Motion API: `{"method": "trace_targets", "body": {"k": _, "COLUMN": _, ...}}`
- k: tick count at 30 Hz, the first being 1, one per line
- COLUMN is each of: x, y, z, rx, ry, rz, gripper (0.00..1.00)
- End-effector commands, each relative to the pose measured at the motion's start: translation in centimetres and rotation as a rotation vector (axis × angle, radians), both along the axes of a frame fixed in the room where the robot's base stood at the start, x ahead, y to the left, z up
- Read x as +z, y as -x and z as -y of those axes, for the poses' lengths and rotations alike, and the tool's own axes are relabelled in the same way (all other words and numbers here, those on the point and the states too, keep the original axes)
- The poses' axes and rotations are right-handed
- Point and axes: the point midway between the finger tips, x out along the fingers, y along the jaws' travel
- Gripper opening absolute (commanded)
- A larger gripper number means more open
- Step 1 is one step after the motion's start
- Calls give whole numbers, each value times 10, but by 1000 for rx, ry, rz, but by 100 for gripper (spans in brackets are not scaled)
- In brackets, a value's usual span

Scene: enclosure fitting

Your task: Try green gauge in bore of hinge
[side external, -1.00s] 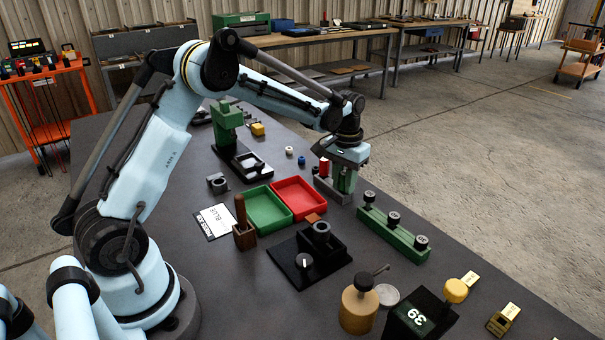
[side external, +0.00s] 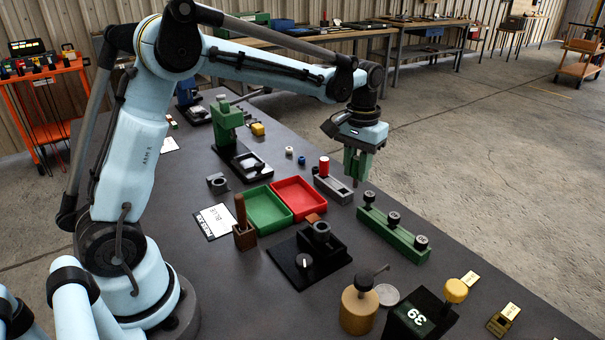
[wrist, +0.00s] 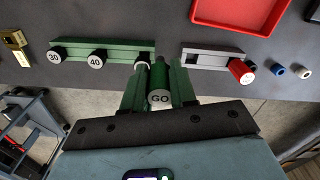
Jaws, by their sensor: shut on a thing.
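My gripper (side external: 355,172) is shut on the green gauge (wrist: 160,76) and holds it above the table, beyond the green rail. In the wrist view the gauge's round end reads "GO", between the two green fingers. A grey gauge holder (side external: 325,186) stands left of the gripper; its red gauge (side external: 324,167) is in place and a slot beside it is empty. A dark part with a round open bore (side external: 321,230), which looks like the hinge, sits on a black fixture (side external: 285,258), nearer the camera and apart from the gauge.
A green rail (side external: 393,236) with several black-knobbed plugs stands near the gripper. Green (side external: 249,222) and red (side external: 277,186) trays, a wooden block with a handle (side external: 243,238) and a brass-coloured pot (side external: 357,318) surround the fixture. A grey bored part (side external: 217,183) lies left.

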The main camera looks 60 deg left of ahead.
Motion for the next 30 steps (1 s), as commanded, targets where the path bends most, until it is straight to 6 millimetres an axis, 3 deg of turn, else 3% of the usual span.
{"method": "trace_targets", "body": {"k": 3, "x": 14, "y": 9, "z": 22, "rx": -5, "ry": 0, "rz": 0, "gripper": 0}}
{"method": "trace_targets", "body": {"k": 10, "x": 29, "y": 18, "z": 45, "rx": -2, "ry": 0, "rz": 0, "gripper": 0}}
{"method": "trace_targets", "body": {"k": 14, "x": 35, "y": 29, "z": 49, "rx": 0, "ry": 0, "rz": 0, "gripper": 0}}
{"method": "trace_targets", "body": {"k": 24, "x": 47, "y": 94, "z": 48, "rx": 0, "ry": 0, "rz": 0, "gripper": 0}}
{"method": "trace_targets", "body": {"k": 30, "x": 46, "y": 120, "z": 46, "rx": 0, "ry": 0, "rz": 0, "gripper": 0}}
